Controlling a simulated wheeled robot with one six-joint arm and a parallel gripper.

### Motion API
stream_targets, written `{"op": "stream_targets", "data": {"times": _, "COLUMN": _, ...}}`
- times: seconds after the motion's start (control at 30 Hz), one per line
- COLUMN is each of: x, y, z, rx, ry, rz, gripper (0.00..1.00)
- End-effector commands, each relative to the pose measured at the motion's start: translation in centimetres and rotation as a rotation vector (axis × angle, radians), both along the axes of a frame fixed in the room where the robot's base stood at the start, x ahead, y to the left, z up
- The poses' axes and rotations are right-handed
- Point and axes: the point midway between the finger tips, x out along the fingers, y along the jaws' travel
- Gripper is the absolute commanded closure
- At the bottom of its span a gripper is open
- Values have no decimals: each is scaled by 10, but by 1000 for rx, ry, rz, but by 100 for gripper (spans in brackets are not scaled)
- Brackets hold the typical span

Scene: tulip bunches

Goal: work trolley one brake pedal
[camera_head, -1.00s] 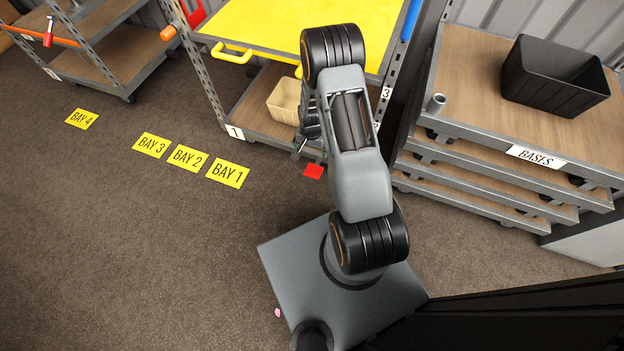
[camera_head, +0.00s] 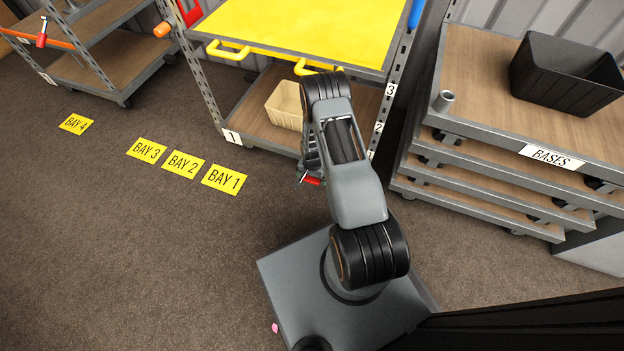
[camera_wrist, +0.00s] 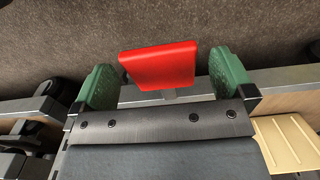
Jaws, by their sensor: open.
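The work trolley (camera_head: 233,137) has a yellow top, a wooden lower shelf and a "1" label at its lower left corner. Its red brake pedal (camera_head: 312,181) sticks out low at the front edge and is partly covered by my gripper (camera_head: 308,170) in the head view. In the wrist view the red pedal (camera_wrist: 158,66) is a flat plate on a short grey stem. My gripper also shows there (camera_wrist: 165,80), with its two green fingertips apart, one on each side of the pedal, and gaps on both sides. I cannot tell its height above the pedal.
A cream bin (camera_head: 285,106) sits on the trolley's lower shelf. A stack labelled "BASES" (camera_head: 552,156) with a black bin (camera_head: 565,75) stands close on the right. Yellow bay markers (camera_head: 223,179) lie on open carpet to the left. Another trolley (camera_head: 105,80) stands at far left.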

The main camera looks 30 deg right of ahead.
Motion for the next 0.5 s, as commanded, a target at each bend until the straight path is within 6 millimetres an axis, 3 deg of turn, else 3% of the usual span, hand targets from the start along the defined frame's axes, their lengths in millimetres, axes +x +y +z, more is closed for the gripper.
{"op": "stream_targets", "data": {"times": 0.47, "x": 0, "y": 0, "z": -9, "rx": 0, "ry": 0, "rz": 0, "gripper": 0}}
{"op": "stream_targets", "data": {"times": 0.5, "x": 0, "y": 0, "z": -9, "rx": 0, "ry": 0, "rz": 0, "gripper": 4}}
